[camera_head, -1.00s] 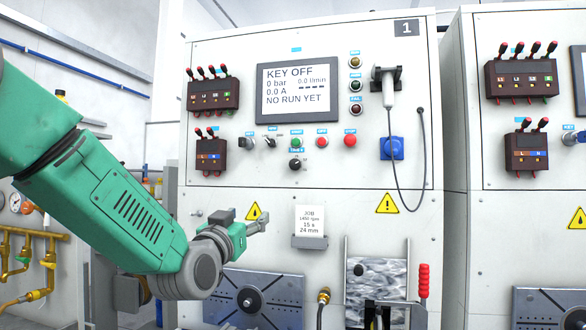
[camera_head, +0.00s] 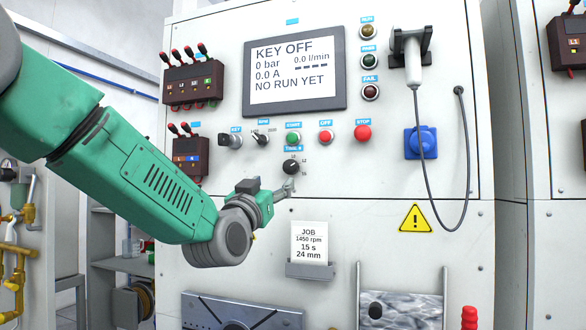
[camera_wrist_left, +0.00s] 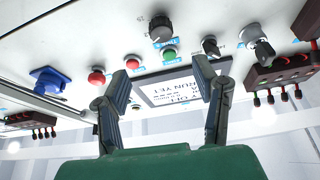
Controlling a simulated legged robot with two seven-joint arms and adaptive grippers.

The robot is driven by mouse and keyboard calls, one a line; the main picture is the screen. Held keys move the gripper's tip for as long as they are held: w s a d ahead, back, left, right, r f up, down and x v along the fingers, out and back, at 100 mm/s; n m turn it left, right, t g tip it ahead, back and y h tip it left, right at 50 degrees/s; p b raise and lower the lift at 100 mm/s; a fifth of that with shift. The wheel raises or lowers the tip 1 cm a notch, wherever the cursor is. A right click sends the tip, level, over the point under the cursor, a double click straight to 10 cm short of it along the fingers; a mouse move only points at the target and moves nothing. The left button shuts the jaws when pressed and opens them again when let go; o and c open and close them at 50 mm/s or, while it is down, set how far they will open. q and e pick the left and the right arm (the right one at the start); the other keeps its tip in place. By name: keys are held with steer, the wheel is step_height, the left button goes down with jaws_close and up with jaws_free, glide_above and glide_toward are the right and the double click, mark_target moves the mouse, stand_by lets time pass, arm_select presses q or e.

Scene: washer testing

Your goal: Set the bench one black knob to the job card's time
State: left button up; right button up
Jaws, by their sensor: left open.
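The black timer knob (camera_head: 292,167) sits on the bench one panel, below the start button. Its tiny scale and pointer are too small to read surely. It also shows at the top of the left wrist view (camera_wrist_left: 161,28). The job card (camera_head: 309,243) stands in a grey holder and reads 1450 rpm, 15 s, 24 mm. My left gripper (camera_head: 288,187) is just below the knob in the head view, open and empty. In the left wrist view its spread fingers (camera_wrist_left: 163,82) face the panel, and the knob lies beyond them, apart from both. My right gripper is not in view.
The green start button (camera_head: 293,138), red off button (camera_head: 325,136), red stop button (camera_head: 362,133), key switch (camera_head: 231,140) and another selector (camera_head: 260,138) surround the knob closely. The screen (camera_head: 293,72) reads KEY OFF and NO RUN YET. A cable hangs at right by a blue socket (camera_head: 420,143).

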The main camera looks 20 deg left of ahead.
mark_target(288, 169)
arm_select(q)
steer(key=x, duration=0.2)
steer(key=p+x, duration=0.1)
steer(key=x, duration=0.3)
steer(key=shift+w+d+f+p, duration=0.2)
steer(key=shift+w+f+p, duration=0.05)
steer(key=shift+f+p, duration=0.1)
steer(key=w, duration=0.1)
steer(key=w+r, duration=0.1)
steer(key=w+a+p, duration=0.1)
steer(key=w, duration=0.1)
steer(key=shift+r, duration=0.3)
steer(key=shift+w+a+r+p, duration=0.15)
steer(key=shift+w+r+p, duration=0.2)
steer(key=shift+w, duration=0.3)
steer(key=shift+w+d, duration=0.4)
steer(key=shift+w, duration=0.05)
steer(key=shift+d+r, duration=0.1)
steer(key=shift+d, duration=0.3)
steer(key=c, duration=0.6)
steer(key=shift+a, duration=0.3)
steer(key=c, duration=0.5)
steer(key=shift+a, duration=0.15)
steer(key=shift+c, duration=0.2)
